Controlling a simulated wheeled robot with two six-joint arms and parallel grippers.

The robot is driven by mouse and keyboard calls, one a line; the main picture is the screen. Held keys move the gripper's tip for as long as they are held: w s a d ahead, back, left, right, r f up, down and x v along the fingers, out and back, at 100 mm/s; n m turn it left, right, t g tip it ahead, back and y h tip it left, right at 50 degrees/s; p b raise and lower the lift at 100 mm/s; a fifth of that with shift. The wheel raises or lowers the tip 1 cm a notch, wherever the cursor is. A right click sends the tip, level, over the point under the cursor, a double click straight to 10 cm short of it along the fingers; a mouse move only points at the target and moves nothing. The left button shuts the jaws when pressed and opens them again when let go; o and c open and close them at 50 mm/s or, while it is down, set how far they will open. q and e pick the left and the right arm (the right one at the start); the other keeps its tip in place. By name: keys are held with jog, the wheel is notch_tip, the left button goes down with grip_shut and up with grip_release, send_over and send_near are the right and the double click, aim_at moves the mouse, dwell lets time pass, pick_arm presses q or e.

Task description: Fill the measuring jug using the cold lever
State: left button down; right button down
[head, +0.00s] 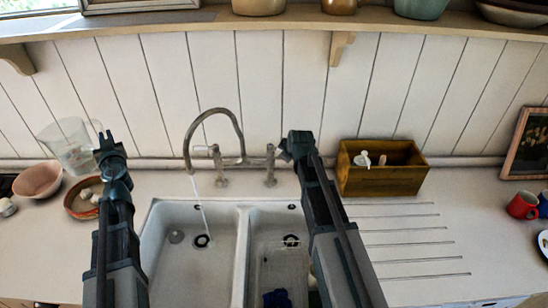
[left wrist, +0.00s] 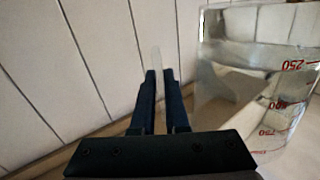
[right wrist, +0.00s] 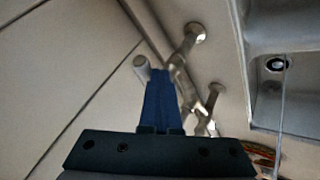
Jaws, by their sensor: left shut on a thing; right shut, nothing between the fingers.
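The clear measuring jug (head: 68,148) is at the left of the head view, beside the wall. My left gripper (head: 108,140) is at its right side, shut on what looks like its handle, a pale strip between the fingers in the left wrist view (left wrist: 156,62). Red marks show on the jug (left wrist: 255,90); I cannot tell whether it rests on the counter. Water (head: 199,205) runs from the tap spout (head: 212,112) into the left basin. The left lever (head: 218,165) and right lever (head: 270,165) stand behind the sink. My right gripper (head: 297,140) is shut and empty near the right lever.
The double sink (head: 243,230) is at front centre, with a clear tub (head: 275,265) in its right basin. A pink bowl (head: 38,178) and a brown dish (head: 80,200) are at left. A wooden box (head: 385,180) and red mug (head: 522,205) are at right.

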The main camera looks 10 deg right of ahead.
jog(key=shift+w+d+n+y, duration=0.6)
jog(key=shift+w+d+n, duration=0.3)
jog(key=shift+d, duration=0.25)
jog(key=shift+w+d, duration=0.1)
jog(key=shift+w, duration=0.05)
